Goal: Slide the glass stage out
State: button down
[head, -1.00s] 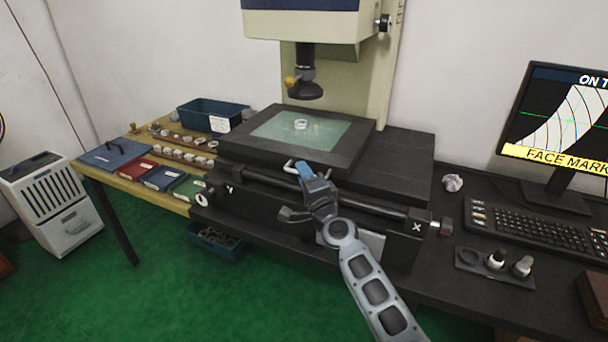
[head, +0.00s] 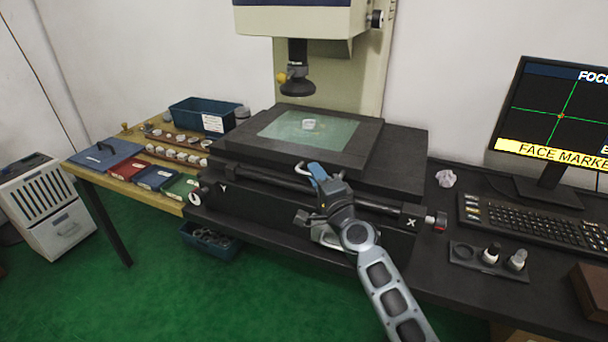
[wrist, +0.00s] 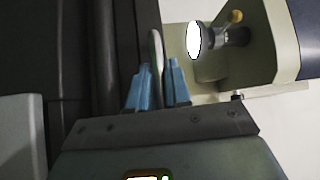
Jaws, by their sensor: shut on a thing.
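The glass stage is a black plate (head: 352,158) with a pale green glass window (head: 290,126), below the microscope's dark lens (head: 297,86). A small pale ring (head: 309,124) rests on the glass. A light metal handle (head: 302,166) is on the plate's front edge. My gripper (head: 317,172) is at the handle, its blue fingers shut on it. In the wrist view the pale handle bar (wrist: 156,50) stands between the blue fingertips (wrist: 158,82). The far side of the grip is hidden.
The stage base has X and Y knobs; the X knob (head: 437,220) is at right. A keyboard (head: 535,226), crumpled paper (head: 446,178) and monitor (head: 555,115) are on the right. Coloured boxes (head: 128,171) and a blue bin (head: 205,116) are on the left.

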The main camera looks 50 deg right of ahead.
jog(key=b, duration=0.4)
send_near(358, 174)
jog(key=x, duration=0.4)
jog(key=shift+s+d+r+b, duration=0.1)
jog(key=shift+s+d+b, duration=0.2)
jog(key=shift+s, duration=0.3)
jog(key=c, duration=1.2)
grip_release()
jog(key=b+v, duration=0.2)
jog(key=v, duration=0.5)
jog(key=shift+s+a, duration=0.2)
jog(key=shift+s, duration=0.15)
jog(key=shift+r, duration=0.1)
